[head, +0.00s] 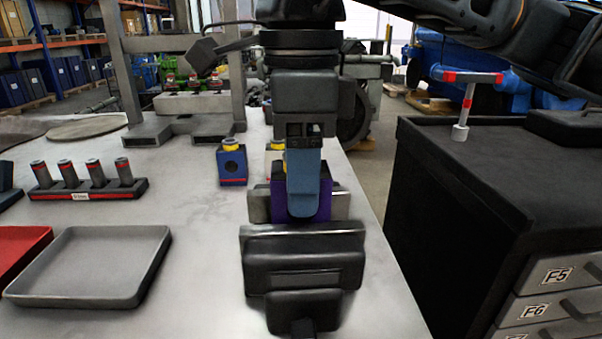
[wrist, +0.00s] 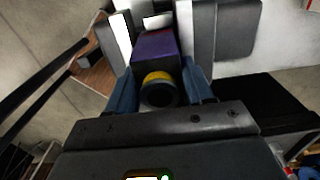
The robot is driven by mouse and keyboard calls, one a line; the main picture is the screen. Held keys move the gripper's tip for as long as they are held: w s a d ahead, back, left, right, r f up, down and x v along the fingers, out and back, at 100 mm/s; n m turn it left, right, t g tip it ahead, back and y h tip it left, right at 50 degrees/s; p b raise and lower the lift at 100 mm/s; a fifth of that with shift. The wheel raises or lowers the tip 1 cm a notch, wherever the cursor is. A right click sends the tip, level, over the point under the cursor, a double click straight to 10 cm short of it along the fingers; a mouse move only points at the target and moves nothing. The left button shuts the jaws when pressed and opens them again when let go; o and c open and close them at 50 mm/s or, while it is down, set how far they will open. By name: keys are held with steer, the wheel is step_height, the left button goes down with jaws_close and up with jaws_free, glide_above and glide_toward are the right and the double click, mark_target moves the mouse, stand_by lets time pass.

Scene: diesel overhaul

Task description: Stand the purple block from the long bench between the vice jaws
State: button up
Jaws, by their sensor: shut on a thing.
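The purple block (head: 325,186) is upright at the vice (head: 303,262), behind the near jaw and in front of the pale far jaw (head: 258,206). Its lower end is hidden by the near jaw. In the wrist view the purple block (wrist: 155,46) shows between pale and grey jaw surfaces, with a yellow ring and dark round knob on its top. My gripper (head: 303,205) points down, its blue fingers shut on the block's top; in the wrist view they sit on either side of the knob. I cannot tell whether the block touches the vice floor.
A blue block with a yellow top (head: 232,166) stands behind the vice on the bench (head: 200,220). A grey tray (head: 90,265), a red tray (head: 20,255) and a rack of cylinders (head: 88,185) lie left. A black drawer cabinet (head: 450,190) stands across a gap at right.

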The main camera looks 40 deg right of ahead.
steer(key=o, duration=1.5)
steer(key=shift+r+p, duration=1.9)
steer(key=shift+r, duration=2.1)
